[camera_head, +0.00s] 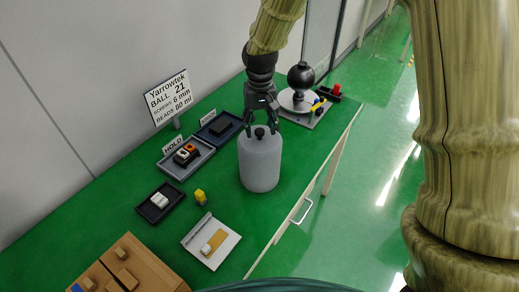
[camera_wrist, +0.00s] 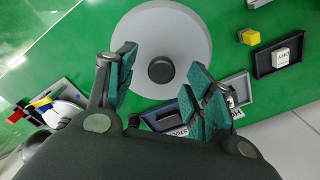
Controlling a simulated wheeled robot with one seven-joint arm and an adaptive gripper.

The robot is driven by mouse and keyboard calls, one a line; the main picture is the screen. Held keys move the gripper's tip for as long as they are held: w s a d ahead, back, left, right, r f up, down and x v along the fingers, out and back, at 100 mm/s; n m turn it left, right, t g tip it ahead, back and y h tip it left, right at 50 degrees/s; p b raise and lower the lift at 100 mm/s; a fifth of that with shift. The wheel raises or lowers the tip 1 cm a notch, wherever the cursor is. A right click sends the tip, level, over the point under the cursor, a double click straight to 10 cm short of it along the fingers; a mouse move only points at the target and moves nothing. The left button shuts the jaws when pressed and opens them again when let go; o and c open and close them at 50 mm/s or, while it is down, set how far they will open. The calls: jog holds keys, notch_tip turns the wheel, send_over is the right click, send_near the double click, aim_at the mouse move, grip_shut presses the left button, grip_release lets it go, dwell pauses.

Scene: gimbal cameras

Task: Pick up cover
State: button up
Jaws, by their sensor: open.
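The cover looks like the grey rounded cylinder (camera_head: 260,164) with a small dark knob (camera_head: 259,133) on top, standing upright on the green table. In the wrist view it is a grey disc (camera_wrist: 190,35) seen from above, with the round black knob (camera_wrist: 161,69) at its centre. My gripper (camera_head: 263,116) is directly above the knob, pointing down. In the wrist view my gripper (camera_wrist: 158,82) has its fingers apart, one on each side of the knob. Nothing is held. Whether anything is under the cover is hidden.
On the green table (camera_head: 110,205) are a grey HOLD tray (camera_head: 172,168) with small items, a dark blue tray (camera_head: 208,134), a black tray with a white block (camera_head: 148,208) and a yellow block (camera_head: 200,197). A black ball on a stand (camera_head: 300,76) is behind; a sign (camera_head: 167,97) stands left.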

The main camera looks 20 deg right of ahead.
jog(key=shift+f+p, duration=0.3)
jog(key=shift+f, duration=1.15)
jog(key=shift+s, duration=0.1)
grip_shut()
